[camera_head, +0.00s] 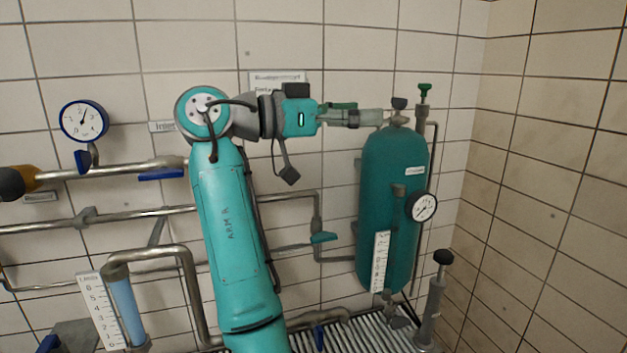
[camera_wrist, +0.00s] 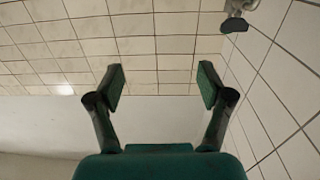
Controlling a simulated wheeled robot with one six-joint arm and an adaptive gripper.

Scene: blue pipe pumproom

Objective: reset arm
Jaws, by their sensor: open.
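My gripper shows in the wrist view (camera_wrist: 162,88) with its two green-padded fingers spread wide apart and nothing between them. In the head view my teal arm rises from the bottom and bends right at the top. My gripper (camera_head: 375,117) points right there, level with the top of a dark teal tank (camera_head: 385,185). It overlaps the tank's top fitting in the picture; I cannot tell whether they touch.
A pressure gauge (camera_head: 424,206) sits on the tank's right side. A green-topped valve (camera_head: 424,92) and a black-knobbed post (camera_head: 431,300) stand near it. A blue-rimmed gauge (camera_head: 84,121) and steel pipes (camera_head: 110,215) line the left wall. A grating (camera_head: 365,335) lies below.

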